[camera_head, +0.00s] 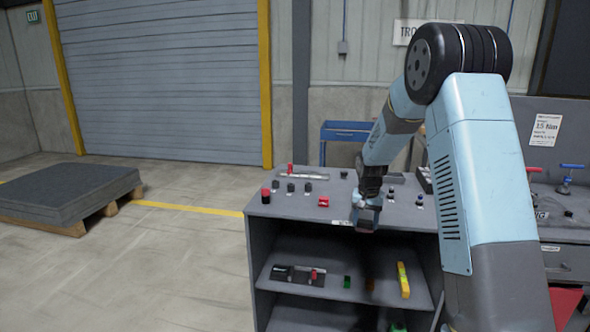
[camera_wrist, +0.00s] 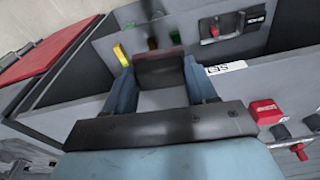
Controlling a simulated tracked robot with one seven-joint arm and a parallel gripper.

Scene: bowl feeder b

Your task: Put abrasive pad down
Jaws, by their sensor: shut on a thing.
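The abrasive pad (camera_wrist: 160,70) is a dark maroon-brown block between the two blue fingers of my gripper (camera_wrist: 160,82) in the wrist view. My gripper is shut on it. In the head view my gripper (camera_head: 367,205) hangs at the front edge of the grey bench top (camera_head: 290,208). The pad is small and dark there, partly hidden by the fingers. I cannot tell its exact height over the edge.
A red block (camera_head: 324,201) sits on the top left of my gripper, also in the wrist view (camera_wrist: 265,111). Several dark knobs and a red-topped cylinder (camera_head: 266,195) stand further left. The shelf below (camera_head: 325,289) holds a yellow level (camera_head: 403,280) and small coloured items.

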